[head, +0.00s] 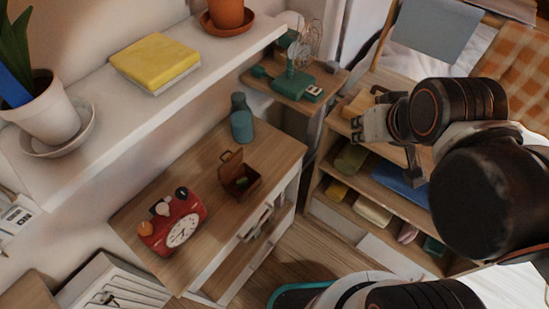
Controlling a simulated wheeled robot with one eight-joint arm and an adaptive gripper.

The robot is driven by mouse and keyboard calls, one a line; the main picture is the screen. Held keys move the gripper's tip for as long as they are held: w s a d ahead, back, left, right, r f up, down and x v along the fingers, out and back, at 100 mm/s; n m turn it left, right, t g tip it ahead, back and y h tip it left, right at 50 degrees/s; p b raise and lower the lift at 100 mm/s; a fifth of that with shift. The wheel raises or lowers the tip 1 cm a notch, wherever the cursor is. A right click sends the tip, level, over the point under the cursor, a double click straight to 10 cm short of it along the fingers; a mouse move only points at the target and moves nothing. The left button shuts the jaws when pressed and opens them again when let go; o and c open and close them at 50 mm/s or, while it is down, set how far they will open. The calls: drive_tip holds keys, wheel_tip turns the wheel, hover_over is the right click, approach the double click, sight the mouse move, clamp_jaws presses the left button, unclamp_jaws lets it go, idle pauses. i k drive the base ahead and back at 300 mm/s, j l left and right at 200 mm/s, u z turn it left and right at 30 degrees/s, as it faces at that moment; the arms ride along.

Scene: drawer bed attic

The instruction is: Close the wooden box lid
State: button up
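A small brown wooden box (246,186) stands open on the wooden dresser top (275,150), between a red clock and a blue-green bottle. Its lid (230,167) is raised and tilted back at the box's left side. A small green thing shows inside the box. My gripper (360,126) is to the right of the box, well apart from it, near the shelf unit. Its fingers are small and seen from the side, so I cannot tell whether they are open or shut.
The red alarm clock (180,226) stands left of the box, and the bottle (241,118) stands behind it. A white shelf (180,98) with a yellow book and pots hangs above the dresser's back. A shelf unit (322,186) stands at right. Free dresser top lies around the box.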

sight(236, 158)
drive_tip(key=k+j, duration=0.1)
drive_tip(key=j, duration=0.25)
drive_tip(key=k+j+z, duration=0.1)
drive_tip(key=j, duration=0.2)
drive_tip(key=k+j, duration=0.1)
drive_tip(key=j, duration=0.25)
drive_tip(key=j+z, duration=0.15)
drive_tip(key=j, duration=0.2)
drive_tip(key=k, duration=0.1)
